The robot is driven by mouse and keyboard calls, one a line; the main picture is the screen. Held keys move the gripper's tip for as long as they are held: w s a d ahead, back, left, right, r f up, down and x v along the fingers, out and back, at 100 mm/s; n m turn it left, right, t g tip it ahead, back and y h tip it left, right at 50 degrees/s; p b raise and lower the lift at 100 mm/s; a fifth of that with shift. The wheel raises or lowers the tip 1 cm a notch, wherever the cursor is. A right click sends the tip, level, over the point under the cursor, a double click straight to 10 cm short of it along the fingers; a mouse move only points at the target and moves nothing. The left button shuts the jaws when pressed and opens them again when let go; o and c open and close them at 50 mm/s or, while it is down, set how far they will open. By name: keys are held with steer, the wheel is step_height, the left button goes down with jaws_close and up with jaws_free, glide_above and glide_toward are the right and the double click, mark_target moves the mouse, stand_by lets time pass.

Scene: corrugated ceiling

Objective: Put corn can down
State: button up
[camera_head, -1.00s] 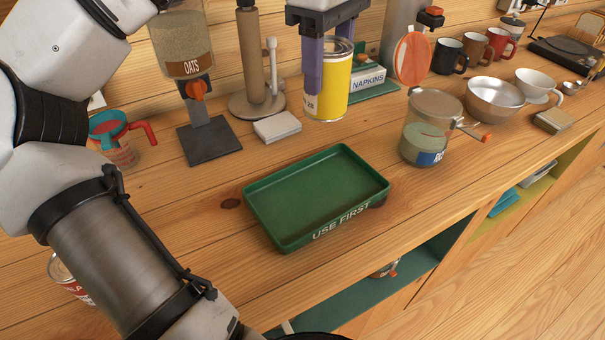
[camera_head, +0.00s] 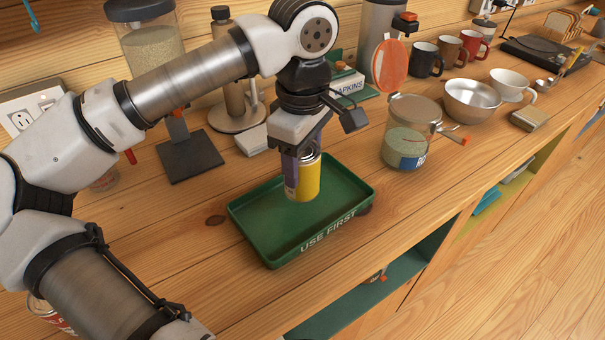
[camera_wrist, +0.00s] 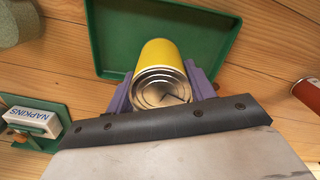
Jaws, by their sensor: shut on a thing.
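The yellow corn can (camera_head: 306,180) is upright between the purple fingers of my gripper (camera_head: 302,172), which is shut on it. The can is over the green tray (camera_head: 262,243) marked "USE FIRST". I cannot tell whether its base touches the tray floor. In the wrist view, the can (camera_wrist: 162,62) shows its metal end towards the camera, with my gripper (camera_wrist: 160,88) on both sides of it and the tray (camera_wrist: 110,42) beyond. The rest of the tray is empty.
A glass jar (camera_head: 405,145) with a metal clasp stands to the tray's right. Metal bowl (camera_head: 470,100) is farther right. Bare counter lies left of the tray.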

mark_target(303, 179)
steer(key=shift+f, duration=2.15)
steer(key=shift+f, duration=0.15)
steer(key=o, duration=1.2)
step_height(303, 179, up, 12)
steer(key=shift+r, duration=0.2)
